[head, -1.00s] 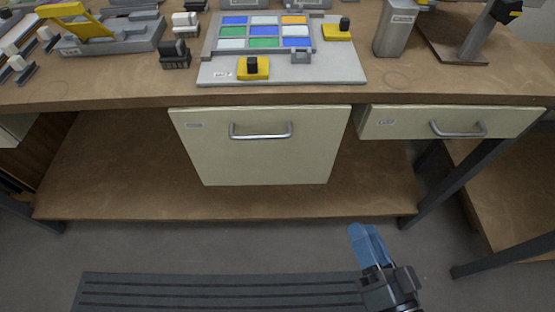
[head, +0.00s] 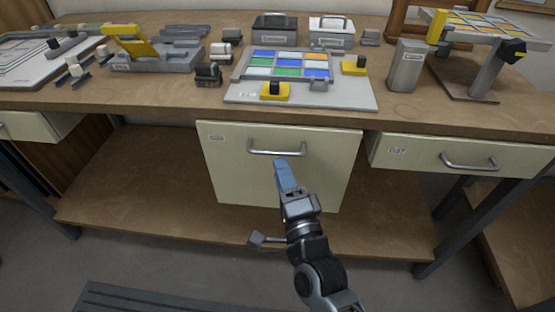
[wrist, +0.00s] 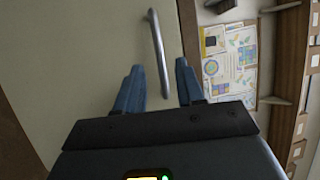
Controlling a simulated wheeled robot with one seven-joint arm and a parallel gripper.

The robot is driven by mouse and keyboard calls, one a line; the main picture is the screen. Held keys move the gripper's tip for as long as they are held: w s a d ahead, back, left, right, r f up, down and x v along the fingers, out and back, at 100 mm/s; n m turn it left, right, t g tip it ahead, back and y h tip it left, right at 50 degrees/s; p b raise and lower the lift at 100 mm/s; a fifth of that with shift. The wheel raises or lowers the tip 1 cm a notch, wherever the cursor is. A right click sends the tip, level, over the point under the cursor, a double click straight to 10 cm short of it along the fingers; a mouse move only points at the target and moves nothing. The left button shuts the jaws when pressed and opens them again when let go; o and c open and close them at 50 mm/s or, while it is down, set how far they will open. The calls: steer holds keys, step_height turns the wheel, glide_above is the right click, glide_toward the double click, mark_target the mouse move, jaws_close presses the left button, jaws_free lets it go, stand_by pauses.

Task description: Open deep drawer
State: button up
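The deep drawer (head: 235,172) is the tall cream front under the middle of the workbench, and it looks closed. Its metal bar handle (head: 276,149) runs across near the top. My gripper (head: 281,165) is in front of the drawer, its blue fingers just below the handle in the head view. In the wrist view my gripper (wrist: 157,84) is open, with a blue finger on each side of the handle (wrist: 158,52). The handle's near end lies between the fingertips. Neither finger clearly touches it.
A shallow drawer (head: 440,156) with its own handle is to the right. The workbench top (head: 160,98) holds a colored glass panel (head: 287,67), a grey canister (head: 407,68) and several tools. A lower shelf (head: 130,190) runs beneath. A dark slatted mat (head: 150,297) lies on the floor.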

mark_target(282, 139)
steer(key=x, duration=0.4)
steer(key=shift+w, duration=0.25)
jaws_close()
stand_by(0.5)
